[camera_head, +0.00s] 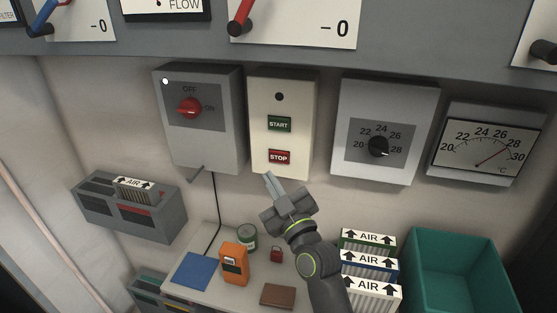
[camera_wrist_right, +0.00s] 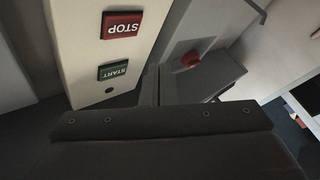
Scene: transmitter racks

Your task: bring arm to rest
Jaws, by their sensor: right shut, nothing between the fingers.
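My right gripper (camera_head: 272,184) is raised in front of the wall, its fingertips just below the red STOP button (camera_head: 279,157) in the head view. It is shut and empty. The green START button (camera_head: 279,124) sits above STOP on a cream control box (camera_head: 297,100). In the right wrist view the box appears upside down, with STOP (camera_wrist_right: 121,24) and START (camera_wrist_right: 113,69) beyond the gripper body. I cannot tell whether the fingertips touch the box. My left gripper is not in view.
A grey switch box (camera_head: 226,137) with a red knob hangs left; a dial box (camera_head: 409,103) and a temperature gauge (camera_head: 487,146) hang right. Below are a shelf (camera_head: 215,285) with an orange meter (camera_head: 234,263), AIR filters (camera_head: 369,262) and a teal bin (camera_head: 452,239).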

